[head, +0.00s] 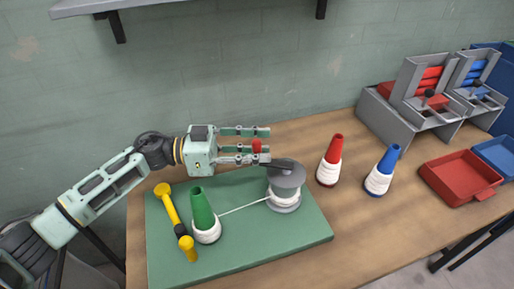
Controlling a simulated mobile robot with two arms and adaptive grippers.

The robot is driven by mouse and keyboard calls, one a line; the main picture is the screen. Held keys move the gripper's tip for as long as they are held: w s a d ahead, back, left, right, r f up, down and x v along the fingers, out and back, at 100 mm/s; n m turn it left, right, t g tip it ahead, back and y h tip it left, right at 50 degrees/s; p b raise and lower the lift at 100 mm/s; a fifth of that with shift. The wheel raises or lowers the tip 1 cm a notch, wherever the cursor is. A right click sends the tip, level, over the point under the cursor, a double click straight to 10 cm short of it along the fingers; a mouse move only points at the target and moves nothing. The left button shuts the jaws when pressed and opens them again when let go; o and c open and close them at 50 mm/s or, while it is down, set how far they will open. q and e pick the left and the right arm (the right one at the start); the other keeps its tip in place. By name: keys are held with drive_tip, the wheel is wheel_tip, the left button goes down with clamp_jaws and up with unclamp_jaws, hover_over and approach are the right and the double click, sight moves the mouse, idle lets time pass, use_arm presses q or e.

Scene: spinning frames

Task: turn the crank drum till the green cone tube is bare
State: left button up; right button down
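The green cone tube (202,210) stands on the green board, with white yarn (208,234) around its lower part. A white thread (243,207) runs from it to the crank drum (287,176), a grey spool with white yarn wound between its flanges. The drum's red crank knob (257,146) sticks up at the drum's upper left. My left gripper (260,145) reaches in from the left with its fingers spread, one on the far side of the knob and one on the near side. Contact with the knob cannot be told. My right gripper is not in view.
Red (334,148) and blue (388,159) cones with white yarn stand right of the drum. Red tray (460,176), blue tray (497,157) and grey racks (402,118) are farther right.

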use_arm(q)
clamp_jaws()
drive_tip(key=shift+w+g, duration=0.2)
drive_tip(key=shift+g, duration=0.3)
idle(0.6)
